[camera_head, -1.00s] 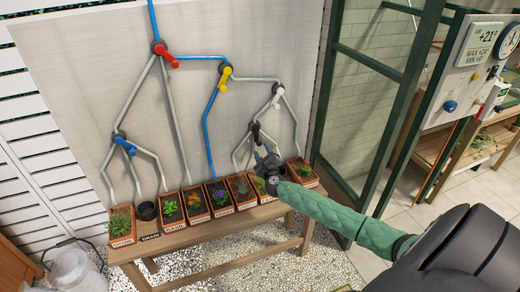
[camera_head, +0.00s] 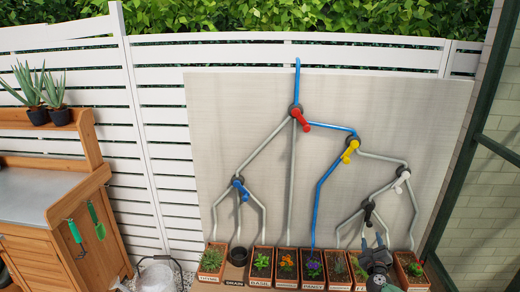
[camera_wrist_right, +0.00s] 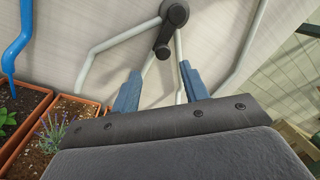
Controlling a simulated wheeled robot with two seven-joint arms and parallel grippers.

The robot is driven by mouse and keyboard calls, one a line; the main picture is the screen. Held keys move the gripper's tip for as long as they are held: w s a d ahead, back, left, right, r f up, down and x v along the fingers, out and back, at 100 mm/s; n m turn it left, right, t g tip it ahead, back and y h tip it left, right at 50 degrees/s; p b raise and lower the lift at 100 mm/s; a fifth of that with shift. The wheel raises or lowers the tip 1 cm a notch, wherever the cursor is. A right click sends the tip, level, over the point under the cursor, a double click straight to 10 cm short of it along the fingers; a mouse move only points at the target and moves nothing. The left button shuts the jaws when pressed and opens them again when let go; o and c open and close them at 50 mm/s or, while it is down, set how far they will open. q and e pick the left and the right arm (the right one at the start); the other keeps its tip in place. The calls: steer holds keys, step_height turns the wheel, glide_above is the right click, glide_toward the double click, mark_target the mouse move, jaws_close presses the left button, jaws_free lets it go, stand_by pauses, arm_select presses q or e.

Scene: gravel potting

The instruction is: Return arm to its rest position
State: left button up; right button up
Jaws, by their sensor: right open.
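My right gripper (camera_head: 372,244) is at the lower right of the head view, in front of the pipe board and above the pots at the right end of the row. In the right wrist view its two blue-grey fingers (camera_wrist_right: 160,92) stand apart with nothing between them. A black valve handle (camera_head: 369,212) is on the board just above the gripper. It also shows in the right wrist view, where the black valve (camera_wrist_right: 172,14) is beyond the fingertips and apart from them. My left gripper is not in view.
The board (camera_head: 240,120) carries red (camera_head: 300,117), yellow (camera_head: 350,150), blue (camera_head: 241,189) and white (camera_head: 402,174) valve handles. Several planted pots stand below, with a lavender (camera_wrist_right: 50,132) close to my right gripper. A wooden potting bench (camera_head: 45,215) stands left. A green frame (camera_head: 470,150) is at right.

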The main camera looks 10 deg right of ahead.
steer(key=s+a+f+m+g, duration=0.4)
steer(key=s+a+m, duration=0.5)
steer(key=s+m, duration=0.25)
steer(key=s+a+f+m+g, duration=0.45)
steer(key=s+a+m, duration=0.35)
steer(key=s+m, duration=0.3)
steer(key=s+a+r+m+g+y, duration=0.2)
steer(key=s+a+m+g+y, duration=0.1)
steer(key=s+a+m, duration=0.6)
steer(key=s+a+r+m+g+y, duration=0.1)
steer(key=s+a+m+g+y, duration=0.25)
steer(key=s+a+m, duration=0.6)
step_height(320, 180, down, 22)
steer(key=d+f+n, duration=0.1)
steer(key=d+n, duration=0.1)
steer(key=n, duration=0.1)
steer(key=s+f, duration=0.4)
steer(key=f, duration=0.7)
steer(key=s+f+g, duration=0.1)
steer(key=s+f, duration=0.2)
steer(key=f, duration=0.9)
steer(key=shift+s+a, duration=0.4)
steer(key=shift+a, duration=0.05)
steer(key=shift+y, duration=0.25)
steer(key=shift+c, duration=0.2)
